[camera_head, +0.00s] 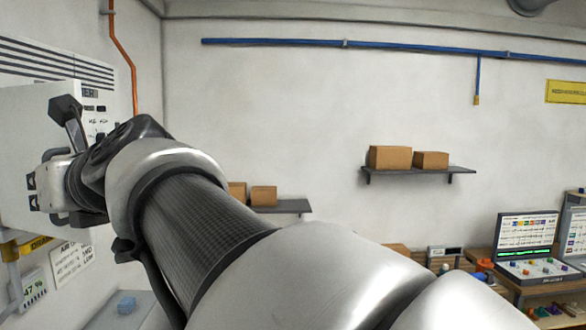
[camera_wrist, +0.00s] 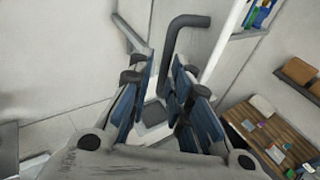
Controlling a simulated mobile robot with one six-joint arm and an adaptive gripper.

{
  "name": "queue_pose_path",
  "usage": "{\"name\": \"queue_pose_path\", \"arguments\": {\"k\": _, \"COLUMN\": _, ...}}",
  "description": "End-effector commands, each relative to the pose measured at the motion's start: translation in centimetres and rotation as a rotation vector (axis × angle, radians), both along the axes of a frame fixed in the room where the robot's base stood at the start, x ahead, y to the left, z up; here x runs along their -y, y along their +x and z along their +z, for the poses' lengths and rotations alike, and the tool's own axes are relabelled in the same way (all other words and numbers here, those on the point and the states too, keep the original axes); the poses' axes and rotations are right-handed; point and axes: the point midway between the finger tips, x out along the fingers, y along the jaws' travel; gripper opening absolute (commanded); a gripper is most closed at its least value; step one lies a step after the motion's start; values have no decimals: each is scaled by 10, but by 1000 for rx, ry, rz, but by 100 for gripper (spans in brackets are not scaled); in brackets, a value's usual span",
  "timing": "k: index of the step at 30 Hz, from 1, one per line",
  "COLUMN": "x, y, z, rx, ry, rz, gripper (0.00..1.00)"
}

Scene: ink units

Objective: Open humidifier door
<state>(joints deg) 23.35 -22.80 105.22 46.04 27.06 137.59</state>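The humidifier unit (camera_head: 40,62) is a pale wall box with dark louvres at the left of the head view. A plain pale door panel (camera_head: 18,135) stands in front of its face and hides part of the lettering. I cannot tell how far the door is open. In the wrist view the handle (camera_wrist: 184,24) runs down between the blue-padded fingers of my gripper (camera_wrist: 164,72).
An orange pipe (camera_head: 123,50) runs down the wall beside the unit. Wall shelves with cardboard boxes (camera_head: 390,157) and a workbench with a laptop-like console (camera_head: 527,240) are to the right.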

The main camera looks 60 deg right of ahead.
Motion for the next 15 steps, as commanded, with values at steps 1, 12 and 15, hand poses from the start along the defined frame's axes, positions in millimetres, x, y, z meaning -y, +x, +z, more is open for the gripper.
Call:
{"name": "queue_pose_path", "arguments": {"k": 1, "x": 12, "y": -22, "z": 21, "rx": 40, "ry": -20, "rz": -48, "gripper": 18}}
{"name": "queue_pose_path", "arguments": {"k": 12, "x": -4, "y": -42, "z": 23, "rx": 42, "ry": -20, "rz": -49, "gripper": 18}}
{"name": "queue_pose_path", "arguments": {"k": 15, "x": -8, "y": -48, "z": 23, "rx": 42, "ry": -20, "rz": -49, "gripper": 18}}
